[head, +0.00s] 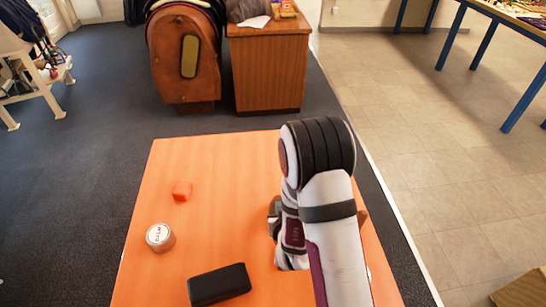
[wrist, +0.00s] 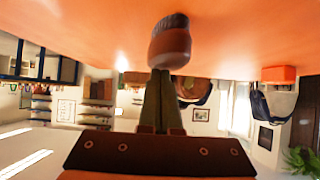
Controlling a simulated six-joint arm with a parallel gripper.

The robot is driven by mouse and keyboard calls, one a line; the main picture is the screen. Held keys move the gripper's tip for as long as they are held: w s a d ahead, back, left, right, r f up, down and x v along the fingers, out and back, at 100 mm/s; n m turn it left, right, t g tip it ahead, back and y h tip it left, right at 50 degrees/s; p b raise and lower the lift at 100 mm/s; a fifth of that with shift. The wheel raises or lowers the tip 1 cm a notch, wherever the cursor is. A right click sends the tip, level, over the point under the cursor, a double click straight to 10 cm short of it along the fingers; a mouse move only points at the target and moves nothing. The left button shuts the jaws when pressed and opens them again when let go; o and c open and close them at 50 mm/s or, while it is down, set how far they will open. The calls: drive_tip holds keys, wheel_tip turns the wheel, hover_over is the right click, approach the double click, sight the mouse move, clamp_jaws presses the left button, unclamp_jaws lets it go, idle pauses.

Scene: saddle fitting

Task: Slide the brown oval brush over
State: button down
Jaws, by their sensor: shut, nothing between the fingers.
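The brown oval brush (wrist: 170,44) shows in the wrist view, where the tabletop fills the upper part of the picture. It has a reddish-brown body and dark bristles against the orange table. My gripper (wrist: 162,73) is shut and empty, its two dark fingers side by side. The fingertips overlap the brush's near edge in the picture; I cannot tell whether they touch it. In the head view my arm covers the middle right of the table, and I cannot make out the brush or the fingertips there.
On the orange table (head: 215,225) are a small red block (head: 182,190), a round tin (head: 160,237) with a pale lid and a black case (head: 219,284) at the near side. The table between the block and my arm is clear. A wooden cabinet (head: 270,70) stands beyond it.

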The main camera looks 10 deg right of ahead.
drive_tip(key=shift+s+d+f, duration=0.1)
drive_tip(key=shift+s+f, duration=0.2)
drive_tip(key=shift+s, duration=0.1)
drive_tip(key=shift+r, duration=0.7)
drive_tip(key=v, duration=0.3)
drive_tip(key=shift+f, duration=0.15)
wheel_tip(320, 180, up, 6)
drive_tip(key=s+r+m+g+y, duration=0.1)
drive_tip(key=s+r+g, duration=0.3)
drive_tip(key=s, duration=1)
drive_tip(key=s+a+r+m+g, duration=0.1)
drive_tip(key=s+r+m+g, duration=0.3)
drive_tip(key=s, duration=1)
drive_tip(key=r+g, duration=0.1)
drive_tip(key=g, duration=0.2)
drive_tip(key=shift+r+m+y, duration=0.2)
drive_tip(key=shift+m+y, duration=0.1)
drive_tip(key=shift+y, duration=0.1)
drive_tip(key=c, duration=1.6)
unclamp_jaws()
drive_tip(key=shift+w, duration=0.1)
